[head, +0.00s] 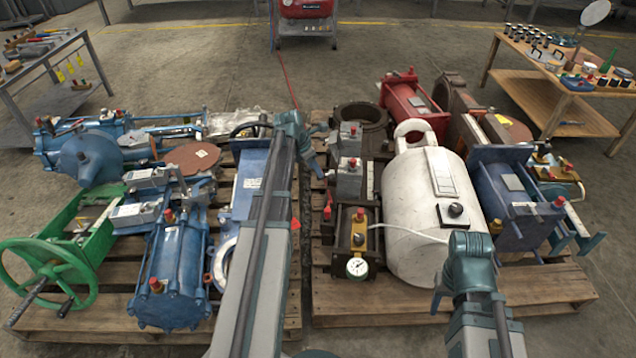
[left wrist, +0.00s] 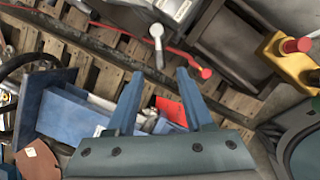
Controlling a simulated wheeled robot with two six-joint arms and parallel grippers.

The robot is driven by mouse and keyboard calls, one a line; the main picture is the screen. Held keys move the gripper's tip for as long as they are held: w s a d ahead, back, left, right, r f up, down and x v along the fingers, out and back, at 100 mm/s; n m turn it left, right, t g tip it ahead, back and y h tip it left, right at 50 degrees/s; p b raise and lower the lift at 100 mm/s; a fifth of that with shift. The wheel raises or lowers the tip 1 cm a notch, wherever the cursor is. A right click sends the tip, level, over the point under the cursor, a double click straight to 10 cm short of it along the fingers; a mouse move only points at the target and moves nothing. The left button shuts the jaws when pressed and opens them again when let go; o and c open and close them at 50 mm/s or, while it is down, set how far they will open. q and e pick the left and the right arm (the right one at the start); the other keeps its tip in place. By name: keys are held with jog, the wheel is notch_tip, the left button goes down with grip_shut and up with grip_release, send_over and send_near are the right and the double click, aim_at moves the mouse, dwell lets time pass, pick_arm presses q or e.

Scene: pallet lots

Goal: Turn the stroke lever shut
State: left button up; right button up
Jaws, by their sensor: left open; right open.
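In the left wrist view a short pale grey lever (left wrist: 158,46) with a round hub stands out from a grey block (left wrist: 178,10). No label shows, so I cannot tell that it is the stroke lever. The grey block seems to be one on the right pallet in the head view (head: 349,181). My left gripper (left wrist: 160,82) is open and empty, its two blue fingers apart just below the lever in the picture and not around it. In the head view my left gripper (head: 316,168) hangs over the gap between the pallets. My right gripper (head: 437,303) is low near the right pallet's front, its fingers hardly showing.
A red hose or rod (left wrist: 120,31) with a red end runs near the lever. A white tank (head: 430,215), a pressure gauge (head: 357,267) and a yellow fitting (head: 358,238) stand on the right pallet. Blue cylinders (head: 175,270) and a green handwheel (head: 48,280) crowd the left pallet.

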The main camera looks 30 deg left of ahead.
aim_at(325, 176)
pick_arm(q)
jog(key=b+x, duration=0.3)
jog(key=x, duration=0.1)
jog(key=shift+f, duration=0.3)
jog(key=shift+c, duration=0.3)
grip_shut()
